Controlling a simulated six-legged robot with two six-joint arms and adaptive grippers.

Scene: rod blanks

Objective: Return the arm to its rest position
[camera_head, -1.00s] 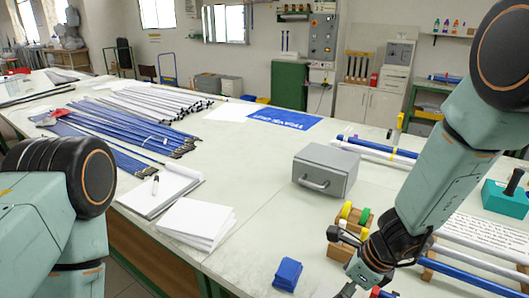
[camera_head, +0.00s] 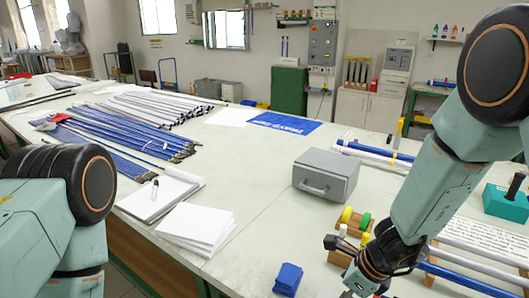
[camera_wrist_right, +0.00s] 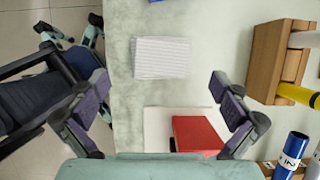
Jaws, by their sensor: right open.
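My right arm (camera_head: 430,190) reaches down from the upper right in the head view. Its dark gripper (camera_head: 362,288) is low at the bottom edge, partly cut off, beside a wooden block (camera_head: 340,258) with coloured spools. In the right wrist view my right gripper (camera_wrist_right: 160,82) is open, its two fingers wide apart with nothing between them in its grasp. Beyond and below it are a lined white pad (camera_wrist_right: 162,58) and a red book (camera_wrist_right: 196,135) on a white sheet. Of my left arm only the upper part (camera_head: 60,200) shows at the left; its gripper is out of view.
A grey metal box (camera_head: 325,176) stands mid-table. Blue and white rods lie at the right, near a teal box (camera_head: 506,200). A blue block (camera_head: 288,278) and white paper stack (camera_head: 196,226) are in front. Bundled rods (camera_head: 120,130) lie at the left.

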